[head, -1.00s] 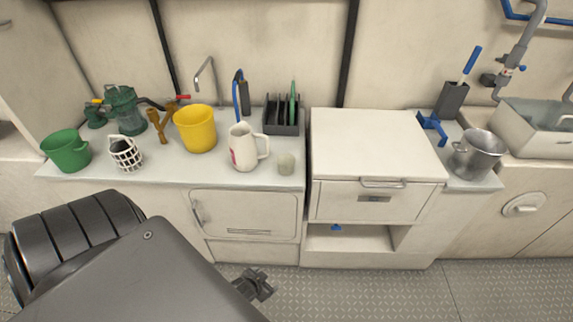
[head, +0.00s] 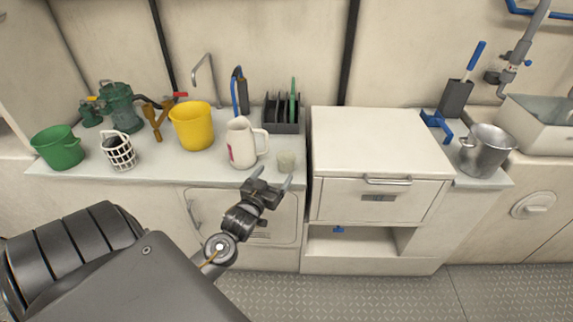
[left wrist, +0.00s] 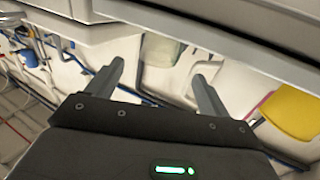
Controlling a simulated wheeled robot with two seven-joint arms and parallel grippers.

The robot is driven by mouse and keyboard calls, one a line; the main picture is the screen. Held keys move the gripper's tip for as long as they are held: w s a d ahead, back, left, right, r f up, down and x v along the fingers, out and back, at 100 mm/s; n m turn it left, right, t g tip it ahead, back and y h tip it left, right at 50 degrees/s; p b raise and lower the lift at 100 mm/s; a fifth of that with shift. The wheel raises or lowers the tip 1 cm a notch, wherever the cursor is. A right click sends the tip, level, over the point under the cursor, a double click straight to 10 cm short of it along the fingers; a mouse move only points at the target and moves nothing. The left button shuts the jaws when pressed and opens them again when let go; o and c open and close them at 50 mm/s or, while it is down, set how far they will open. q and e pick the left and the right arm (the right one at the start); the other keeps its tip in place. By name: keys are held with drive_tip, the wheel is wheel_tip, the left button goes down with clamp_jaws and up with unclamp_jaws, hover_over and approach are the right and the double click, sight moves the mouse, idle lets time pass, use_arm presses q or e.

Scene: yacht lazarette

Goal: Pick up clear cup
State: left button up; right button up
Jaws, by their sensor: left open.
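The clear cup (head: 287,161) is small, pale and translucent. It stands upright at the front edge of the left counter, right of the white pitcher (head: 241,143). My left gripper (head: 271,177) is open and empty, in front of and slightly below the cup in the head view, with its fingers pointing toward the counter. In the left wrist view, the two fingers (left wrist: 158,70) are spread apart. A pale translucent shape that looks like the cup (left wrist: 162,49) shows beyond them, partly cut by a counter edge. My right gripper is not in view.
A black rack (head: 282,115) stands behind the cup. A yellow bucket (head: 192,126), white basket (head: 119,151) and green bucket (head: 58,148) stand farther left. A white raised cabinet (head: 375,145) borders the cup's right side. A metal bucket (head: 486,150) is far right.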

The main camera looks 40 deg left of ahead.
sight(283, 164)
use_arm(q)
drive_tip(key=shift+x, duration=4.7)
drive_tip(key=shift+d+f, duration=0.1)
drive_tip(key=c, duration=1.1)
